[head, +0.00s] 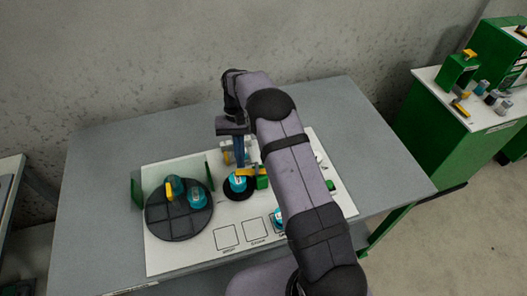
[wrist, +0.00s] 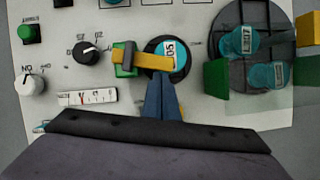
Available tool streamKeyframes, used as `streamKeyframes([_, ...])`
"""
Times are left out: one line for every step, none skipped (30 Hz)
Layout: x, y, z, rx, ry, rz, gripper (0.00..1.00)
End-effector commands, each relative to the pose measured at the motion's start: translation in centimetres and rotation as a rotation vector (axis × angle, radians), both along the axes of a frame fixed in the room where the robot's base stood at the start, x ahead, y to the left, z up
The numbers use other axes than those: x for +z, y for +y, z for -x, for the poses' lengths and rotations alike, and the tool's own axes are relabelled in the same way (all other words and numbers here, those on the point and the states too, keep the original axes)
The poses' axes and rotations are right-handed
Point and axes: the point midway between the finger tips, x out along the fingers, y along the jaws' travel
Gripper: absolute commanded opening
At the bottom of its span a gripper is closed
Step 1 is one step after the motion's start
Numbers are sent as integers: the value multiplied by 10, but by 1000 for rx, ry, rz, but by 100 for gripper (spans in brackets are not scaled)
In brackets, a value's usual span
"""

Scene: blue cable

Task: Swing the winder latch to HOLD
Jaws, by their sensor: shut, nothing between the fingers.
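A yellow bar (wrist: 155,62), which looks like the winder latch, is mounted at a green block (wrist: 125,65). It reaches across part of a teal round piece (wrist: 176,55) seated on a black disc. In the head view, the yellow bar (head: 247,172) and teal piece (head: 237,184) lie under my gripper. My gripper (wrist: 160,88) has its blue fingers shut and empty. Its tips appear beside the bar and the teal piece; I cannot tell if they touch. In the head view, my gripper (head: 239,163) points down. No HOLD marking is readable.
A dark round plate (head: 180,228) with two teal pieces stands left on the white panel (head: 165,258). Green uprights (head: 136,190) stand near it. In the wrist view, a black knob (wrist: 88,53), white knob (wrist: 32,82) and gauge (wrist: 88,97) lie left. The grey table (head: 110,150) is clear behind.

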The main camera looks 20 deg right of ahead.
Motion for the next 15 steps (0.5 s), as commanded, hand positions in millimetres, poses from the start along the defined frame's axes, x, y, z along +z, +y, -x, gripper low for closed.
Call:
streamKeyframes([0,0,0,0,0,0,0])
streamKeyframes([0,0,0,0,0,0,0])
streamKeyframes([1,0,-1,-1,-1,0,0])
streamKeyframes([1,0,-1,-1,-1,0,0])
streamKeyframes([2,0,-2,-1,-2,0,0])
streamKeyframes([4,0,-3,-1,-3,0,0])
streamKeyframes([5,-1,-4,-1,-3,0,0])
streamKeyframes([7,-1,-4,-1,-3,0,0])
streamKeyframes([11,-1,-6,-1,-4,-1,0])
streamKeyframes([14,-1,-8,-1,-5,-1,0])
streamKeyframes([18,-2,-9,0,-5,0,0])
streamKeyframes([23,-2,-11,-1,-6,-1,0])
streamKeyframes([26,-3,-12,0,-5,0,0])
streamKeyframes([30,-3,-14,-1,-5,-1,0])
streamKeyframes([34,-3,-16,0,-5,0,0])
